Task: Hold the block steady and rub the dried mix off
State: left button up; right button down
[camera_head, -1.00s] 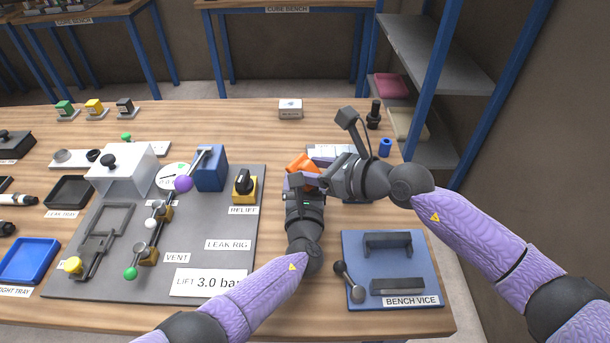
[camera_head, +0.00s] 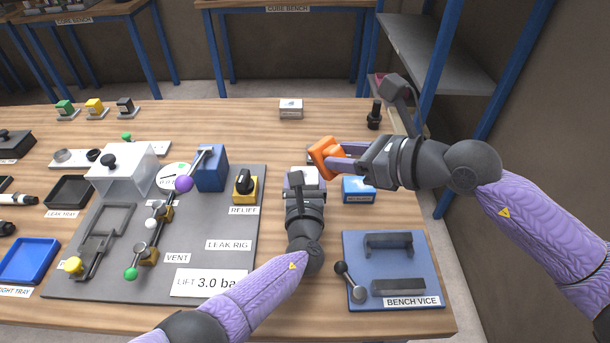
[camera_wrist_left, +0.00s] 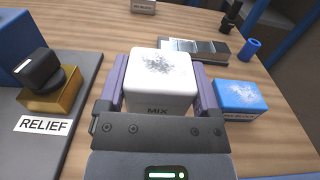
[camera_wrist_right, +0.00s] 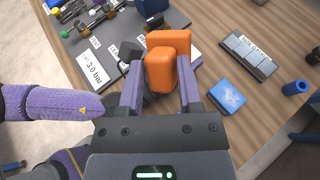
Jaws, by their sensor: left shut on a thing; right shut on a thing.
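The white block (camera_wrist_left: 160,85), labelled MIX, has grey speckled dried mix on its top. My left gripper (camera_wrist_left: 160,92) is shut on its sides, and the block looks level. In the head view only part of the block (camera_head: 304,176) shows at the left gripper (camera_head: 303,182). My right gripper (camera_head: 340,164) is shut on an orange two-part tool (camera_head: 325,155). The tool also shows between the fingers in the right wrist view (camera_wrist_right: 160,70). It is up and to the right of the block, apart from it; it is out of the left wrist view.
A blue block (camera_wrist_left: 238,95) with pale smears on top sits right of the white block. A dark slotted tray (camera_wrist_right: 246,52) and a small blue cylinder (camera_wrist_right: 296,87) lie beyond. The leak rig board (camera_head: 230,270) is to the left, the bench vice (camera_head: 395,260) to the front right.

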pick_arm(q)
jog(key=o, duration=0.9)
jog(key=shift+r+p, duration=0.55)
jog(key=shift+r, duration=0.1)
pick_arm(e)
jog(key=shift+r, duration=0.65)
pick_arm(q)
jog(key=shift+o, duration=0.5)
jog(key=shift+f, duration=0.1)
jog(key=s, duration=1.2)
